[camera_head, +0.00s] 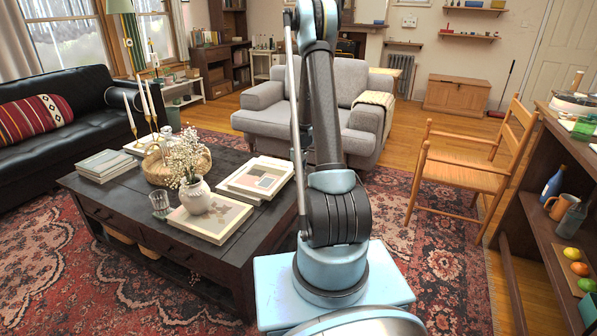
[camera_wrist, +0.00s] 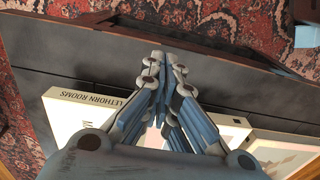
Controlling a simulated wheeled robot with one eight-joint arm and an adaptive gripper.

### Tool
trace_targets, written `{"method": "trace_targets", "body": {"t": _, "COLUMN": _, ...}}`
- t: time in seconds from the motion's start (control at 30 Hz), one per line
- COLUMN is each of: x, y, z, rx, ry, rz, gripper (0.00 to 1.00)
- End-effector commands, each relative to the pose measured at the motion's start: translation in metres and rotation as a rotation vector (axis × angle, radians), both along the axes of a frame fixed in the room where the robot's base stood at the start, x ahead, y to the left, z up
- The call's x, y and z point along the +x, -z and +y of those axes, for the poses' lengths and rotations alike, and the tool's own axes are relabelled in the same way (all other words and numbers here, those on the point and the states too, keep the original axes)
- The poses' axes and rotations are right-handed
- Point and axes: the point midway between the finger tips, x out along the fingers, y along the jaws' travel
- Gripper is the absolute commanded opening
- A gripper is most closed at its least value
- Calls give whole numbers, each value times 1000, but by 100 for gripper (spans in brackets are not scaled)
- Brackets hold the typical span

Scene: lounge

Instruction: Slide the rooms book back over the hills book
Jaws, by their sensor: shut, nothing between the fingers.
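A pale book with "LETHORN ROOMS" on its spine (camera_wrist: 90,98) lies on the dark table, left of my gripper in the wrist view. My gripper (camera_wrist: 168,60) is shut and empty, its fingers over bare tabletop near the table's edge. Its fingers and body hide part of the rooms book. No hills title is readable, so I cannot tell which book that is. My gripper does not show there.
The coffee table (camera_head: 160,232) also bears a flower vase (camera_head: 197,196) on a flat book (camera_head: 226,220), a glass (camera_head: 160,204), a basket (camera_head: 158,168) and another book stack (camera_head: 104,164). A grey armchair (camera_head: 262,107) stands behind. Patterned rug (camera_head: 440,255) surrounds the table.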

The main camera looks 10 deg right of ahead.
Motion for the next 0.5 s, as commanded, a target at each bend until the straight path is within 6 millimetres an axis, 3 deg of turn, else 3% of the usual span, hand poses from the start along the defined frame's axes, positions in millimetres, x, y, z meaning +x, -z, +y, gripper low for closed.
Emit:
{"method": "trace_targets", "body": {"t": 0.17, "x": 1, "y": 24, "z": 1, "rx": 0, "ry": 0, "rz": 0, "gripper": 0}}
{"method": "trace_targets", "body": {"t": 0.3, "x": 13, "y": 21, "z": 19, "rx": 0, "ry": -2, "rz": 0, "gripper": 0}}
{"method": "trace_targets", "body": {"t": 0.5, "x": 22, "y": 21, "z": 30, "rx": 0, "ry": -1, "rz": 0, "gripper": 0}}
